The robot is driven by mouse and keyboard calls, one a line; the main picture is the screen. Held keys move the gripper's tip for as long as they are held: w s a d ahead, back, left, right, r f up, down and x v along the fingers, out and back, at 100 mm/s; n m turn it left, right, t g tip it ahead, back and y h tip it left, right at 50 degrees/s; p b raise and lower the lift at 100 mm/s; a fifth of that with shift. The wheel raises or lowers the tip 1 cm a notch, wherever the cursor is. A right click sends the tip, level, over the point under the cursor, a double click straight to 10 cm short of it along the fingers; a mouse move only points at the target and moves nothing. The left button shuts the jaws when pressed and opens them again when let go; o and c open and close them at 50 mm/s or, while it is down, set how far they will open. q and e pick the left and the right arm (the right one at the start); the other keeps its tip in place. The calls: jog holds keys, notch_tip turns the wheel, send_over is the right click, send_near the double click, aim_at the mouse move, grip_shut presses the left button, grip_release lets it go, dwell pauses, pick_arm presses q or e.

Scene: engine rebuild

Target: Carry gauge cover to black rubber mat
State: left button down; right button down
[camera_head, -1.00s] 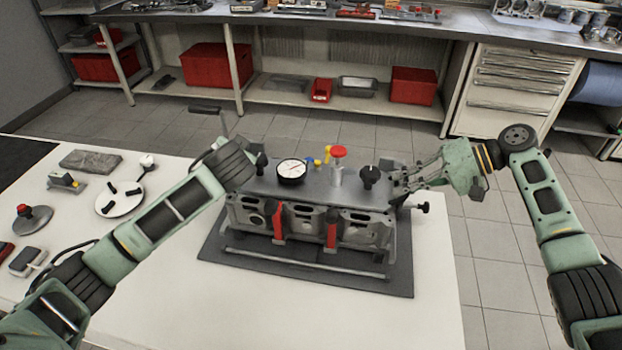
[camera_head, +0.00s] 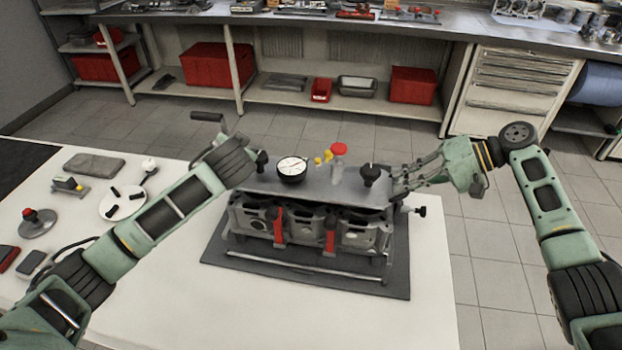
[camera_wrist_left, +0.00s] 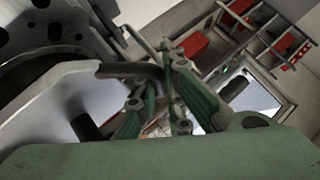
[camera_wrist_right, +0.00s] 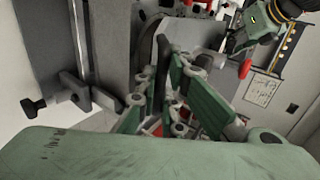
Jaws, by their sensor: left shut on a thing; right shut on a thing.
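The gauge cover (camera_head: 325,186) is a flat grey plate with a round white dial gauge, a red knob, yellow fittings and black knobs. It is roughly level over the grey engine block (camera_head: 355,232), with a dark gap between them. My right gripper (camera_head: 398,184) is shut on its right end. My left gripper, best seen in the left wrist view (camera_wrist_left: 160,100), is shut at the left end; my wrist hides its fingers in the head view. A black mat (camera_head: 388,286) lies under the block. Another black mat (camera_head: 14,160) shows at the table's far left edge.
Left on the white table (camera_head: 170,300) are a grey slab (camera_head: 94,165), a white disc (camera_head: 122,203), a red-knobbed base (camera_head: 37,222) and small blocks. A black crank handle (camera_head: 208,117) stands behind my left wrist. A workbench with red bins (camera_head: 205,66) stands beyond the floor.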

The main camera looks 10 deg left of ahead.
jog(key=shift+w+r+p, duration=0.1)
jog(key=shift+r+p, duration=0.6)
jog(key=shift+r, duration=0.55)
